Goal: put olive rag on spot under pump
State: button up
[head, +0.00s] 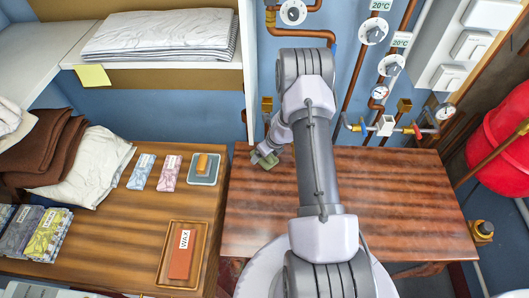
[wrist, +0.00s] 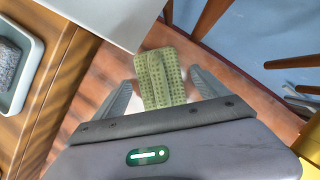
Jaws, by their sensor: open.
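The olive rag (wrist: 160,78) is a folded, textured green cloth. In the wrist view it lies between the spread fingers of my gripper (wrist: 160,92), with a gap on both sides. Its near end is hidden behind the gripper body. Pale patches (wrist: 105,92) show on the reddish surface around the fingers; I cannot tell if they are the spot. In the head view my gripper (head: 264,158) is over the back left corner of the wooden table (head: 400,190), with the olive rag (head: 268,162) at it. I cannot clearly pick out the pump.
Pipes with valves and gauges (head: 385,125) run along the blue wall behind the table. A left counter (head: 135,215) holds a wax tray (head: 163,252), a sponge dish (head: 205,168) and folded cloths. A shelf with white linen (head: 160,35) hangs above. The table's right half is clear.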

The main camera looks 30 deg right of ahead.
jog(key=p+v, duration=0.3)
jog(key=v, duration=0.9)
jog(key=shift+f, duration=0.1)
